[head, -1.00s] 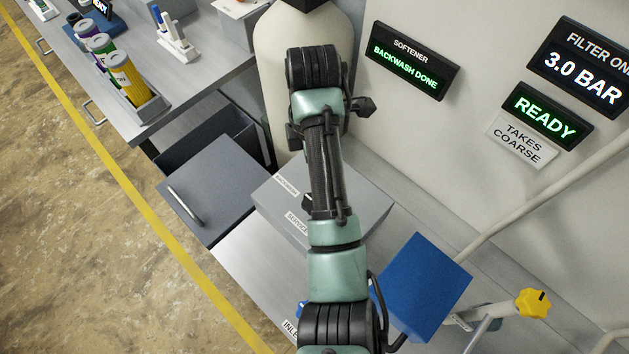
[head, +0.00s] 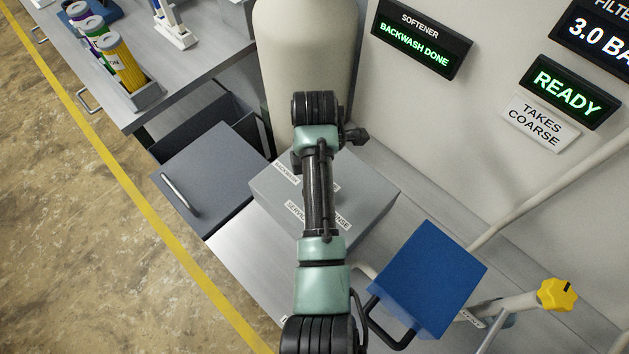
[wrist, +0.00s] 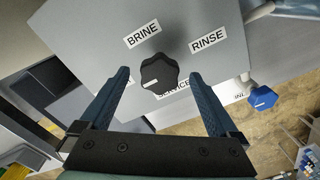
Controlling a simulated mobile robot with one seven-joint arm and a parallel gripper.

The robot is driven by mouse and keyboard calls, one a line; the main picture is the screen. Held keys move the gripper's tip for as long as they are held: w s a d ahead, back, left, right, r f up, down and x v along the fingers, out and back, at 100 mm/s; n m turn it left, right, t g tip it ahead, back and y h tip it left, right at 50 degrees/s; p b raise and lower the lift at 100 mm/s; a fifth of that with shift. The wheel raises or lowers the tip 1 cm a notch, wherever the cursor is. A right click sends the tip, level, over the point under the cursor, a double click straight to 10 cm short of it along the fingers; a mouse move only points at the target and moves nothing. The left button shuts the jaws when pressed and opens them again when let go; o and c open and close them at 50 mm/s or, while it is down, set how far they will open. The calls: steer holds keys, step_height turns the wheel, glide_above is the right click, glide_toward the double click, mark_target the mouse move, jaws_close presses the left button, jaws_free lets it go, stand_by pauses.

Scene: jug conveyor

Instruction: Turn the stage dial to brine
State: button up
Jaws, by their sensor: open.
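The stage dial (wrist: 160,74) is a black lobed knob with a white mark on the top of a grey box (head: 375,196). In the wrist view its mark points down and to the left, away from the BRINE label (wrist: 142,33) above it. The RINSE label (wrist: 207,40) is to the upper right. The SERVICE label is partly hidden below the dial, and another label is mostly hidden by the left finger. My gripper (wrist: 160,76) is open, its fingers on either side of the dial with gaps visible. In the head view my arm hides the dial.
A blue box (head: 430,275) and a yellow knob (head: 557,294) on a pipe stand right of the grey box. A pale tank (head: 300,55) rises behind. A softener display (head: 420,38) reads BACKWASH DONE.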

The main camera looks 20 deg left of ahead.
steer(key=shift+f, duration=0.15)
steer(key=c, duration=1.4)
steer(key=shift+o, duration=0.2)
steer(key=shift+m, duration=0.3)
steer(key=m+p, duration=0.2)
steer(key=shift+r+m, duration=0.2)
steer(key=shift+m, duration=0.1)
steer(key=m+p, duration=0.2)
steer(key=m, duration=0.3)
steer(key=m+p, duration=0.2)
steer(key=m, duration=0.3)
steer(key=shift+f+m+p, duration=0.1)
steer(key=shift+m+p, duration=0.3)
steer(key=shift+m, duration=1.8)
